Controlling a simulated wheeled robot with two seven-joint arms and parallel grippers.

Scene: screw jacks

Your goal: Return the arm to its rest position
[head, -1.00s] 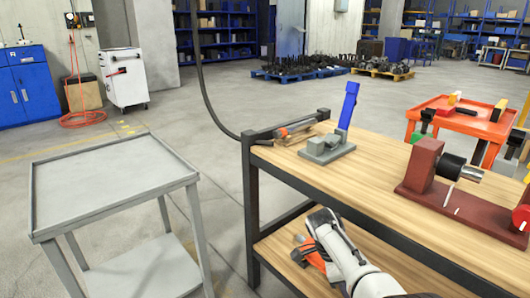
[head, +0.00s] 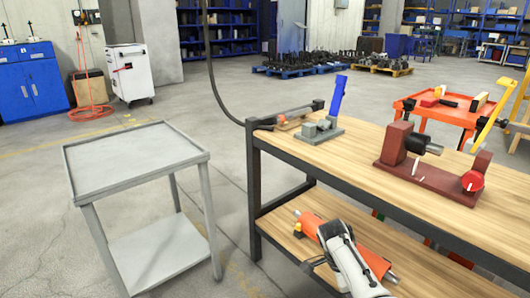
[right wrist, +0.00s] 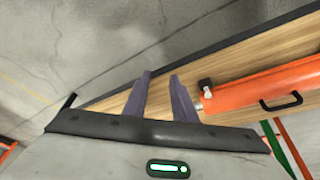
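My right arm reaches up from the bottom of the head view, over the lower wooden shelf (head: 290,240) of the workbench. Its gripper fingers cannot be made out there. In the right wrist view my right gripper (right wrist: 161,77) shows two grey-purple fingers standing apart with nothing between them. An orange cylindrical tool (head: 372,262) with a black handle lies on the lower shelf, partly hidden behind my arm. It also shows in the right wrist view (right wrist: 255,88), to the right of the fingers and apart from them. My left gripper is not in view.
The workbench top (head: 345,155) holds a grey clamp with a blue lever (head: 337,97) and a dark red fixture (head: 432,177). A grey two-shelf cart (head: 135,160) stands empty at left. An orange cart (head: 415,105) stands behind the bench. Open floor lies between.

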